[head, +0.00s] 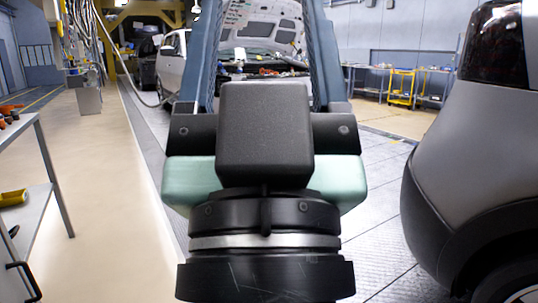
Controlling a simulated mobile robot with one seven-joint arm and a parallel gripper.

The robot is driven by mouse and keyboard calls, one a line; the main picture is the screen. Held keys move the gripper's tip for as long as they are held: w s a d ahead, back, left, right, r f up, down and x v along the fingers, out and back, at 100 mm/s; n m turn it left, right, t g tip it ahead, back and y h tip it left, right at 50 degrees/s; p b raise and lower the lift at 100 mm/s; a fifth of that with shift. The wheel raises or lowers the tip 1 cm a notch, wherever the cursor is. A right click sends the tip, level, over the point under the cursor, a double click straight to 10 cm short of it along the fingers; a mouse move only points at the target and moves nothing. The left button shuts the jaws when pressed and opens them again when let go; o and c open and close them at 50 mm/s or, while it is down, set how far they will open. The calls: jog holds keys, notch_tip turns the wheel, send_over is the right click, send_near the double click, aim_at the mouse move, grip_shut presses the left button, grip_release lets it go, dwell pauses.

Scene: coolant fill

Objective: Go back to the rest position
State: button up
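My gripper (262,40) fills the middle of the head view, seen from behind, with its black wrist and pale green body low in the picture. Its two long blue-grey fingers reach up and away, wide apart, and run out of the top edge. The tips are out of view. Nothing shows held between the visible parts of the fingers. Between them, farther off, a white car (172,62) stands with its hood (262,22) raised. No coolant container can be made out.
A grey car (465,170) stands close on the right. A shelf or cart (45,200) with tools stands at the left edge. Free floor (100,200) runs along the left. A yellow cart (401,87) and benches stand at the far right.

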notch_tip(320, 180, up, 39)
jog(key=h+p, duration=0.1)
jog(key=p, duration=3.7)
jog(key=shift+s+d, duration=0.3)
